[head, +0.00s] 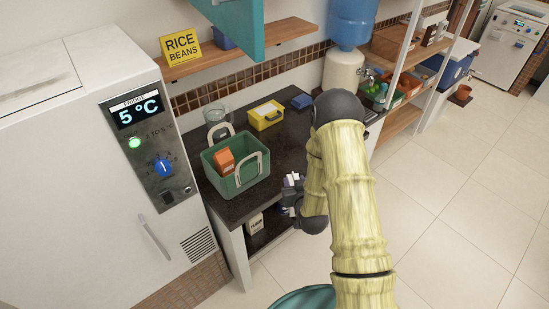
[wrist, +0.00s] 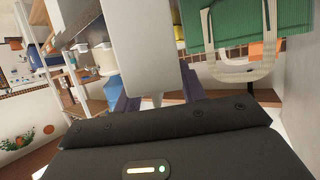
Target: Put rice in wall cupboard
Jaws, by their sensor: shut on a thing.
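My gripper (head: 291,190) is at the front edge of the dark counter, right of the green basket, and mostly hidden by my arm. In the wrist view its fingers (wrist: 158,95) are shut on a pale package (wrist: 145,40). No label on it can be read, so I cannot tell whether it is the rice. A teal cupboard door (head: 236,22) hangs open at the top. The cupboard's inside is out of view.
A green basket (head: 262,172) with an orange carton (head: 225,161) stands on the counter (head: 286,143). A yellow box (head: 266,115) and a glass bowl (head: 217,112) are behind it. A white fridge (head: 70,170) is at left, a water dispenser (head: 343,70) at back.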

